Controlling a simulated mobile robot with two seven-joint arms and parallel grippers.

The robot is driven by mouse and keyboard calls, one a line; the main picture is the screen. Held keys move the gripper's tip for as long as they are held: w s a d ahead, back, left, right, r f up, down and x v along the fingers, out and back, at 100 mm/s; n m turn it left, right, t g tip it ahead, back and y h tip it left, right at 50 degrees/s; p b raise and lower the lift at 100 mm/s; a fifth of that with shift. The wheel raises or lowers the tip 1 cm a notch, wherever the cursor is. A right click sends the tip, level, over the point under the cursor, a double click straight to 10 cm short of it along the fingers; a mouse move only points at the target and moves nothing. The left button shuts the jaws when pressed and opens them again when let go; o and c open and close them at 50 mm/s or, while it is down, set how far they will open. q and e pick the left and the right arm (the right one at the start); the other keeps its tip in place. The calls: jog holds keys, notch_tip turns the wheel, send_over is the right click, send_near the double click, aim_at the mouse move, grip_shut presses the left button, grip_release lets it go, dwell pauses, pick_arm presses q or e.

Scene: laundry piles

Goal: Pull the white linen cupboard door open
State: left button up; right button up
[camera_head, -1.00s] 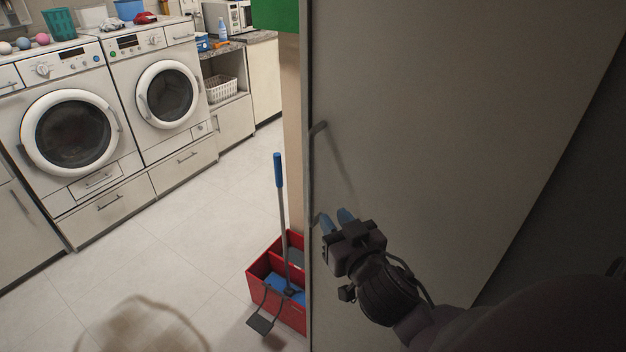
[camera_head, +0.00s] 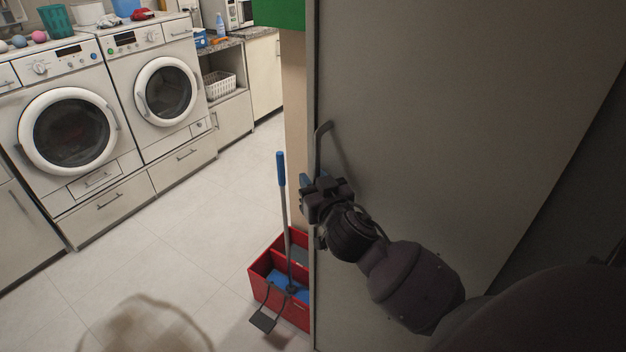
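The pale cupboard door (camera_head: 450,120) fills the right half of the head view, seen at a steep angle. Its bar handle (camera_head: 322,135) stands near the door's left edge; the upper bend shows, and the lower part is hidden behind my gripper. My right gripper (camera_head: 308,180) is at the handle, a little below that bend. Only a bit of its blue fingertips shows, so I cannot tell whether they are closed around the bar. My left gripper is not in view.
A red bucket (camera_head: 262,287) with a blue-handled mop (camera_head: 284,205) stands on the floor just left of the door edge. Washing machines (camera_head: 68,130) line the back left. The tiled floor (camera_head: 190,215) between is mostly clear.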

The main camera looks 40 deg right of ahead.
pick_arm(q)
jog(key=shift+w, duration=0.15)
pick_arm(e)
grip_shut()
